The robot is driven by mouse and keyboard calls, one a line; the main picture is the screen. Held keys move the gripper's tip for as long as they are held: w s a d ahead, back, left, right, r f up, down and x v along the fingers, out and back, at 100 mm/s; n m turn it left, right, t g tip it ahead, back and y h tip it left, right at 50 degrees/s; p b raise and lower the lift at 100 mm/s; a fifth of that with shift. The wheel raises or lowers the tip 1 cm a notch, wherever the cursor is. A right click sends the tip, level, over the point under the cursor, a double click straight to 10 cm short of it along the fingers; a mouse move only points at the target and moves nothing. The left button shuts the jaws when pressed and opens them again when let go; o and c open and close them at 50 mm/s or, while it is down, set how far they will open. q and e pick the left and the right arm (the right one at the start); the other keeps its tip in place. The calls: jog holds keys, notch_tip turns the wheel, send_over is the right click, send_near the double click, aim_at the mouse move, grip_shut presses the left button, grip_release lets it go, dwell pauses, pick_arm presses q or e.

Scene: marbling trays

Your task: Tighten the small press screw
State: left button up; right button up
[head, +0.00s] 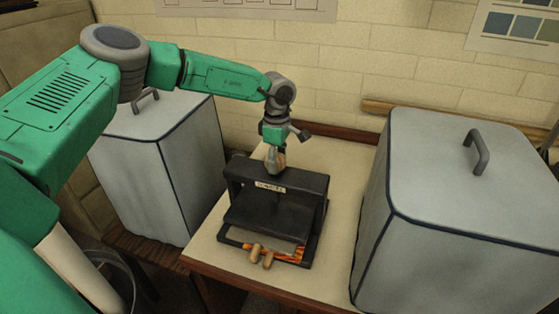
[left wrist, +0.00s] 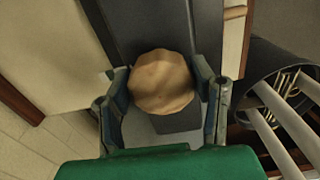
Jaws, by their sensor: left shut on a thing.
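The small press (head: 290,183) is black and stands on the table between two grey covered boxes. A pale label is on the front of its top beam. My left gripper (head: 276,161) comes down from above onto the top of the press and is shut on the press screw's knob. In the left wrist view the round, faceted wooden knob (left wrist: 162,82) sits between the two fingers of the gripper (left wrist: 160,95). The black beam of the press (left wrist: 145,25) lies beyond it. The screw's shaft is hidden under the knob. My right gripper is not in view.
Large grey covered boxes stand left (head: 165,170) and right (head: 455,190) of the press, each with a handle on top. Wooden handles (head: 261,256) and orange patterned material stick out at the press's front. Bare tabletop (head: 335,215) shows right of the press.

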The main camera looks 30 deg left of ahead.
pick_arm(q)
jog(key=shift+w+a+r, duration=0.2)
jog(key=shift+a+r, duration=0.05)
jog(key=shift+a, duration=0.1)
jog(key=o, duration=1.2)
jog(key=shift+c, duration=0.2)
jog(key=shift+s+a+f, duration=0.15)
jog(key=shift+a, duration=0.1)
notch_tip(320, 180, up, 11)
jog(key=shift+d+f, duration=0.15)
jog(key=shift+a+r, duration=0.35)
jog(key=shift+r, duration=0.2)
jog(key=shift+d, duration=0.25)
